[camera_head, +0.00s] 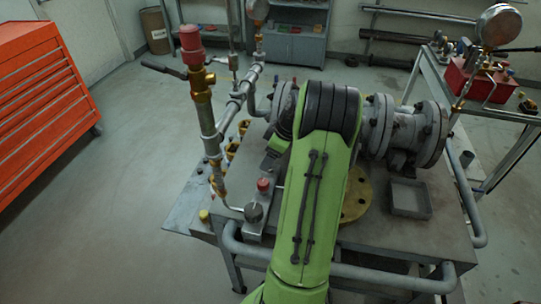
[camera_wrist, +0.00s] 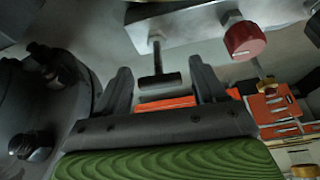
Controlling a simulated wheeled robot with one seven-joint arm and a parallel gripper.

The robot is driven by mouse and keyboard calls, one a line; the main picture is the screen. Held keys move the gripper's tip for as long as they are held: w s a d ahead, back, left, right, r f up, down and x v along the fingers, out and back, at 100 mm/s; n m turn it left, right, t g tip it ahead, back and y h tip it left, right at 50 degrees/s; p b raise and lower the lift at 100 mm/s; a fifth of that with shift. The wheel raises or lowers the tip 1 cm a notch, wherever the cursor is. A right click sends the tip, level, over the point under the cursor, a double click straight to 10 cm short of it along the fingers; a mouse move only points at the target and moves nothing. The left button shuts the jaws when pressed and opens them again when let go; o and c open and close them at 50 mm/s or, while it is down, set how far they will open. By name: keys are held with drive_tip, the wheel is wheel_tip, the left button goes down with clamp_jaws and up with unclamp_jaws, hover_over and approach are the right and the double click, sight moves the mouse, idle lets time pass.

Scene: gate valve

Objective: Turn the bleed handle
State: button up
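In the wrist view, a dark T-shaped handle (camera_wrist: 158,70) on a short stem hangs from a pale metal block (camera_wrist: 190,22). It looks like the bleed handle, though no label shows. My gripper (camera_wrist: 160,65) is open, its two dark fingers on either side of the handle in the picture. I see no contact, and the depth between them is hard to judge. A red round knob (camera_wrist: 243,38) sits on the same block, to the right. In the head view, my green arm hides most of my gripper and the T-handle. The block's red knob (camera_head: 263,185) shows left of the arm.
A flanged grey valve body (camera_head: 415,135) stands close behind and right of my arm. A tall brass-and-red relief valve (camera_head: 199,85) rises at left. A grey tray (camera_head: 409,200) lies on the bench, and a pipe rail (camera_head: 370,277) runs along its front.

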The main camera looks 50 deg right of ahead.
drive_tip(key=c, duration=0.9)
drive_tip(key=shift+c, duration=0.2)
drive_tip(key=shift+m, duration=0.3)
drive_tip(key=m+h+b, duration=0.1)
drive_tip(key=m, duration=0.2)
drive_tip(key=shift+m+h, duration=0.3)
drive_tip(key=m+h, duration=0.1)
drive_tip(key=m, duration=0.3)
drive_tip(key=shift+h+b, duration=0.4)
drive_tip(key=m+h, duration=0.1)
drive_tip(key=m, duration=0.3)
drive_tip(key=shift+g, duration=0.4)
drive_tip(key=shift+m+g+h, duration=0.6)
drive_tip(key=shift+m+g, duration=0.2)
drive_tip(key=shift+m, duration=1.5)
